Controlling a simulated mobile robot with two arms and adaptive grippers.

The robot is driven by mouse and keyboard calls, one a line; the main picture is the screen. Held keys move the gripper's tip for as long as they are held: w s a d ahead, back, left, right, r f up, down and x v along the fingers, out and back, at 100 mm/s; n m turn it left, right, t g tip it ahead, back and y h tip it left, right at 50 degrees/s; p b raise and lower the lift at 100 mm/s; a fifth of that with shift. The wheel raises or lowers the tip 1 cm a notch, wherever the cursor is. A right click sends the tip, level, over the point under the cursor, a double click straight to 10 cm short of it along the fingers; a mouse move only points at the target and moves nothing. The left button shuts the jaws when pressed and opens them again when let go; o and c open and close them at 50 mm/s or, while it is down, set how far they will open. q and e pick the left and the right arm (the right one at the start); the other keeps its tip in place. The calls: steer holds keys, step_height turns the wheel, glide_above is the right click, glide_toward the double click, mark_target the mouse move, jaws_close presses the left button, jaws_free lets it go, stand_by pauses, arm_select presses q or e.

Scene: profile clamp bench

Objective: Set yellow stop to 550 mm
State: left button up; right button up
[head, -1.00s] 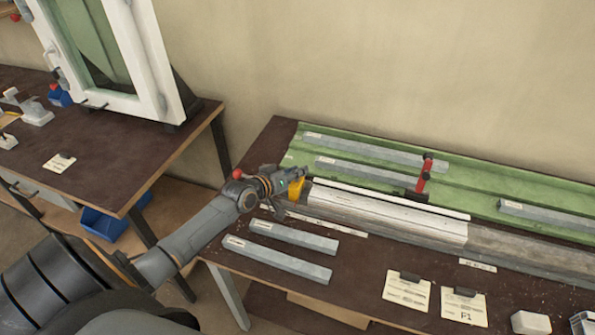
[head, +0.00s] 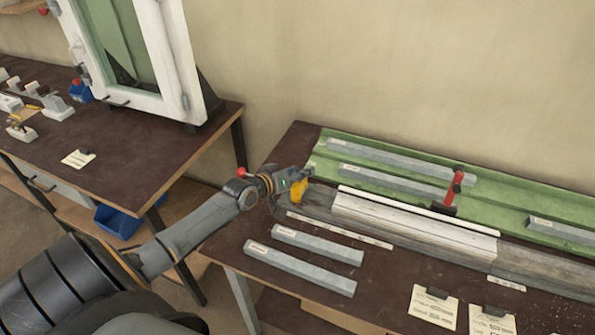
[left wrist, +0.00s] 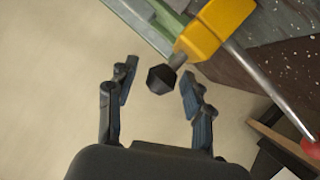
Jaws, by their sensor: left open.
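The yellow stop (head: 299,190) sits at the left end of the grey rail, left of the white profile, partly hidden by my left gripper (head: 284,182). In the left wrist view the yellow stop (left wrist: 222,27) shows at the top, with a black knob (left wrist: 161,79) on a short stem. A rod runs from near it to a red ball (left wrist: 311,149). My left gripper (left wrist: 157,90) is open, its fingers either side of the knob; I cannot tell whether they touch it. A scale strip (head: 340,230) lies in front of the rail; its marks are too small to read.
Grey bars (head: 300,268) lie in front of the rail, and others (head: 385,180) in the green tray (head: 325,152) behind. A red clamp (head: 455,187) stands beyond the white profile (head: 415,228). Cards (head: 433,306) lie front right. Another table (head: 150,150) stands left.

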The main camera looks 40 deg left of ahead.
arm_select(q)
steer(key=shift+s+a+r, duration=0.1)
steer(key=shift+s, duration=0.35)
steer(key=v, duration=1.1)
steer(key=shift+s, duration=0.1)
